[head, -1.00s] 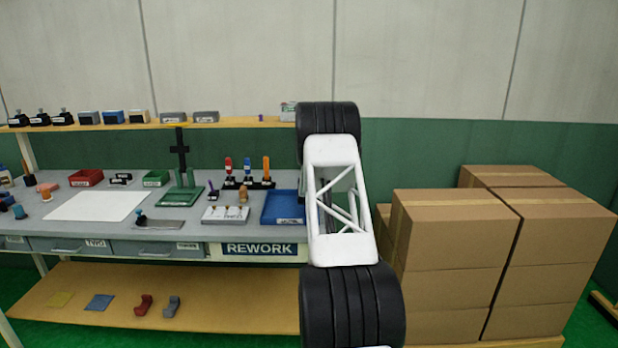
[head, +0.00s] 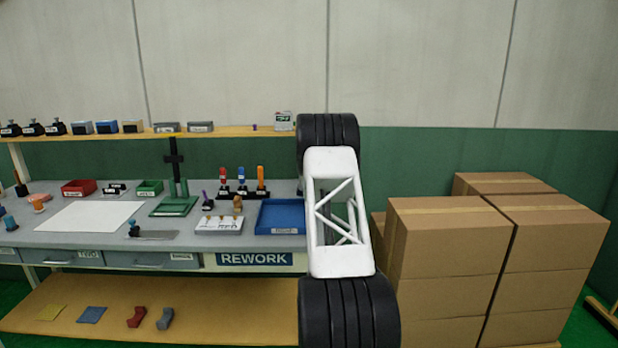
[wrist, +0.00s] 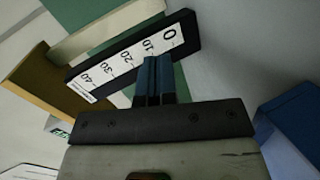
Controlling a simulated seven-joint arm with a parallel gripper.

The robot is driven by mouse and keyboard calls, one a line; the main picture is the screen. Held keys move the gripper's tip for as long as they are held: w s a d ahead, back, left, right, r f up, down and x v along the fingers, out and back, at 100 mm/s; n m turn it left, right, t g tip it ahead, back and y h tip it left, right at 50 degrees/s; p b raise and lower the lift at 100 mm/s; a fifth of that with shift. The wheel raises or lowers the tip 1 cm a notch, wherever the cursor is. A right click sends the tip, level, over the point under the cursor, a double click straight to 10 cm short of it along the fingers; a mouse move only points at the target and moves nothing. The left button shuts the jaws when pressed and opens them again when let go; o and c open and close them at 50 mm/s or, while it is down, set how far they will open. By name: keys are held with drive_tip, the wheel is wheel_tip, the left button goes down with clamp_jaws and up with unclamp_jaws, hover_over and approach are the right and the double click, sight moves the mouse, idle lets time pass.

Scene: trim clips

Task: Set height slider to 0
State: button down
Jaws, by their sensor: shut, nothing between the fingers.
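In the wrist view, a dark bar with a white scale (wrist: 122,62) runs diagonally, numbered from 40 at the lower left to 0 at the upper right. My gripper (wrist: 158,62) has dark blue fingers pressed together and empty. The fingertips overlap the lower edge of the scale bar near the 10 and 0 end; I cannot tell whether they touch it. I cannot make out the slider or its setting for certain. My gripper is not visible there.
The grey bench (head: 60,237) holds a blue tray (head: 281,217), a green fixture (head: 174,206), a red bin (head: 78,188) and upright tools. A tan shelf (head: 90,134) runs behind. Stacked cardboard boxes (head: 450,240) stand at the right. In the wrist view, a brown block (wrist: 40,85) adjoins the scale.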

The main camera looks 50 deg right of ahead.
drive_tip(key=shift+s+d+f+m+g+y, duration=0.2)
drive_tip(key=shift+d+y, duration=0.1)
drive_tip(key=shift+d, duration=0.15)
drive_tip(key=shift+s+d+f+m+g+y, duration=0.2)
drive_tip(key=shift+d+y, duration=0.1)
drive_tip(key=shift+d, duration=0.1)
drive_tip(key=y, duration=0.1)
drive_tip(key=d+m+y, duration=0.1)
drive_tip(key=y, duration=0.1)
drive_tip(key=shift+s+d+g, duration=0.1)
drive_tip(key=shift+s+g, duration=0.2)
drive_tip(key=shift+s, duration=0.1)
drive_tip(key=shift+r+m+y, duration=0.3)
drive_tip(key=shift+m+y, duration=0.1)
drive_tip(key=shift+y, duration=0.6)
drive_tip(key=shift+s+r+y, duration=0.3)
drive_tip(key=shift+r+y, duration=0.35)
drive_tip(key=shift+y, duration=0.45)
drive_tip(key=s+d+r+t+y, duration=0.2)
drive_tip(key=s+r+t+y, duration=0.4)
drive_tip(key=r+y, duration=0.1)
drive_tip(key=shift+d+r, duration=0.35)
drive_tip(key=shift+r, duration=0.4)
drive_tip(key=shift+w, duration=0.1)
